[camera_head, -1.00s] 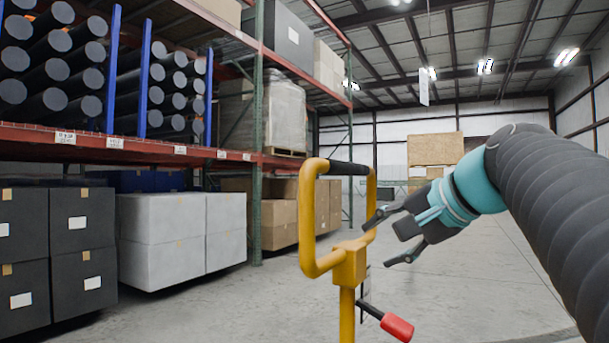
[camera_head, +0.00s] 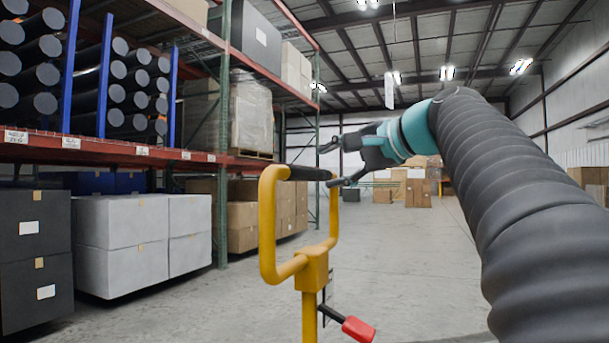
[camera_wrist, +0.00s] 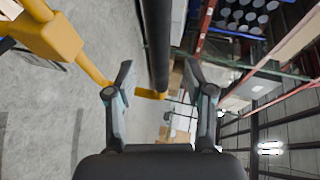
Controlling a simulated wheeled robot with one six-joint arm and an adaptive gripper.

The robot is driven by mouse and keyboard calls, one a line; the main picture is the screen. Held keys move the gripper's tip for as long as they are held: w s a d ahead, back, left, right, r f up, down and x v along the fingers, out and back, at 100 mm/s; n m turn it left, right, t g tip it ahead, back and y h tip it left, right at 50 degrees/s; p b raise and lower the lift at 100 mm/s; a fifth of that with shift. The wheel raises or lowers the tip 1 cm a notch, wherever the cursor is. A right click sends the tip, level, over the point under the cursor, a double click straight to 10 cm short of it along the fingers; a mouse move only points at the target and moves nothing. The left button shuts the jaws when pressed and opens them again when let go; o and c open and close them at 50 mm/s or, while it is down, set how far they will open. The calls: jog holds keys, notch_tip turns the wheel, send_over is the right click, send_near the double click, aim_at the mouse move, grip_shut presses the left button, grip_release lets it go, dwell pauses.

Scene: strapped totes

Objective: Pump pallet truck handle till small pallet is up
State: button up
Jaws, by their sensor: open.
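The pallet truck handle (camera_head: 268,225) is a yellow upright loop with a black grip bar (camera_head: 305,173) across its top. A red-tipped lever (camera_head: 357,328) sticks out below it. My gripper (camera_head: 330,165) is open and empty at the right end of the grip bar, one finger above bar height and one near it. In the wrist view, the black bar (camera_wrist: 157,40) runs between the two spread fingers, with space on both sides. I cannot tell whether it lies at fingertip depth or beyond. The small pallet and forks are not in view.
A tall rack (camera_head: 222,110) with black rolls (camera_head: 130,85) stands at left. White boxes (camera_head: 130,235) and dark boxes (camera_head: 35,250) sit beneath it. Brown cartons (camera_head: 418,190) stand far back. The grey floor right of the handle is clear.

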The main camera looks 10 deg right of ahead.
aim_at(314, 172)
jog(key=x, duration=0.6)
jog(key=shift+w+a+f, duration=0.1)
jog(key=shift+w+a, duration=0.1)
jog(key=shift+w, duration=0.1)
grip_shut()
